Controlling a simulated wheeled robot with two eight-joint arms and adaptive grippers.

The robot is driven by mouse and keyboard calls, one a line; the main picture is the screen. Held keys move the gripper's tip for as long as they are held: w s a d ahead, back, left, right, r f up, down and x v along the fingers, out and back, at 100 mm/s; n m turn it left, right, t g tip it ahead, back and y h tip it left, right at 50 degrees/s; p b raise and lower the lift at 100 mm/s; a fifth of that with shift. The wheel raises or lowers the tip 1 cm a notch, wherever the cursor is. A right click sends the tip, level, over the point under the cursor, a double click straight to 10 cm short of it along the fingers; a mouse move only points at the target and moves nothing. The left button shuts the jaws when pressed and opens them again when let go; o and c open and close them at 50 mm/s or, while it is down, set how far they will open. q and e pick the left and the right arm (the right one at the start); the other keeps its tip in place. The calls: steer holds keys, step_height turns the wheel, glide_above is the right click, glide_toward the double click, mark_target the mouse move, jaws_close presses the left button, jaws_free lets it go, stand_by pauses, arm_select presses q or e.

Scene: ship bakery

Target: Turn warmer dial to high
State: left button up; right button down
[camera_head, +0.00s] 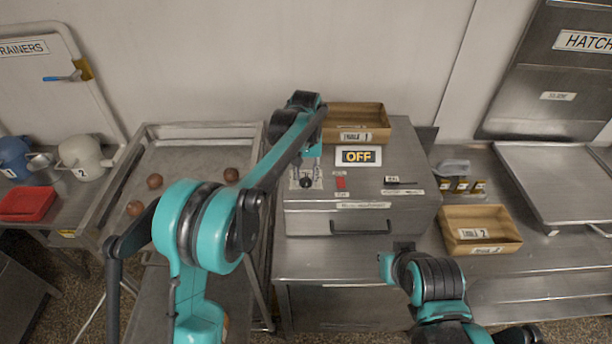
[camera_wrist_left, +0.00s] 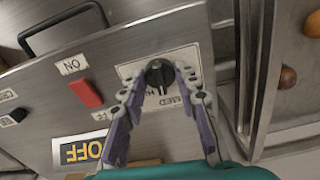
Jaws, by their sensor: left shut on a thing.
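The warmer (camera_head: 340,222) is a steel box with a front handle. Its black dial (camera_head: 306,183) sits on a pale label plate at the top left; the dial also shows in the left wrist view (camera_wrist_left: 159,74). My left gripper (camera_wrist_left: 158,80) has its fingers on either side of the dial and is shut on it. In the head view my left arm reaches in from the left above the dial. A lit display (camera_head: 358,156) reads OFF, and a red switch (camera_head: 340,183) is right of the dial. My right gripper (camera_head: 404,247) is in front of the warmer, its fingers too unclear to judge.
A wooden tray labelled 1 (camera_head: 355,110) stands behind the display. Tray 2 (camera_head: 480,243) is on the right counter. Brown balls (camera_head: 155,182) lie on the metal table at left. A red tray (camera_head: 28,204) and jugs are farther left.

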mark_target(305, 178)
arm_select(q)
steer(key=m, duration=0.5)
steer(key=shift+m, duration=0.3)
steer(key=m, duration=0.5)
steer(key=shift+p, duration=0.3)
steer(key=shift+m, duration=0.4)
steer(key=o, duration=1.2)
steer(key=shift+c, duration=0.2)
steer(key=shift+r, duration=0.15)
step_height(305, 178, up, 12)
steer(key=shift+a, duration=0.1)
